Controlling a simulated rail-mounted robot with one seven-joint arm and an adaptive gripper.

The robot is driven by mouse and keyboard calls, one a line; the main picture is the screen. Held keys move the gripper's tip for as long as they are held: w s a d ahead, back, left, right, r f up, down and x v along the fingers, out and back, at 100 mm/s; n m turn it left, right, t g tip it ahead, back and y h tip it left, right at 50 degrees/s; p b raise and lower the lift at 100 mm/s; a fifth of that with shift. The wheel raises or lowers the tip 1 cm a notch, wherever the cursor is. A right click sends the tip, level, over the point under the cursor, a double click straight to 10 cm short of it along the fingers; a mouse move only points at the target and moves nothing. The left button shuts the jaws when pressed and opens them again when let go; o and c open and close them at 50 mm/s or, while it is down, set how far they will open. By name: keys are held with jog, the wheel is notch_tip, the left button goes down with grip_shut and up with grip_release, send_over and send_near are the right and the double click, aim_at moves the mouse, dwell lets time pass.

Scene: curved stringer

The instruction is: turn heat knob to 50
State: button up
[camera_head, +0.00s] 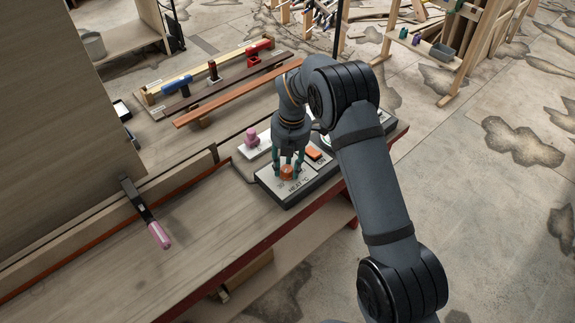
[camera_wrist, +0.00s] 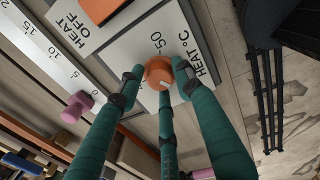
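The orange heat knob (camera_head: 287,172) sits on the white "HEAT °C" panel (camera_head: 305,179) at the front of the table. In the wrist view the knob (camera_wrist: 157,70) stands below the printed "50" (camera_wrist: 158,40). A short white mark shows on the side of the knob away from the "50". My gripper (camera_head: 288,160) points down over the panel. Its green fingers (camera_wrist: 159,80) are closed in around the knob, one on each side and one below it in the wrist view. The side fingertips appear to touch it, though the contact is partly hidden.
An orange switch (camera_head: 313,154) is beside the knob, near the "HEAT OFF" label (camera_wrist: 70,22). A pink knob (camera_head: 251,136) stands on a numbered scale nearby. A pink-handled clamp (camera_head: 159,235) lies on the table to the left. Long wooden strips (camera_head: 236,95) lie behind the panel.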

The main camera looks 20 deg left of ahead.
jog(key=c, duration=0.8)
jog(key=shift+o, duration=0.2)
jog(key=shift+m, duration=0.3)
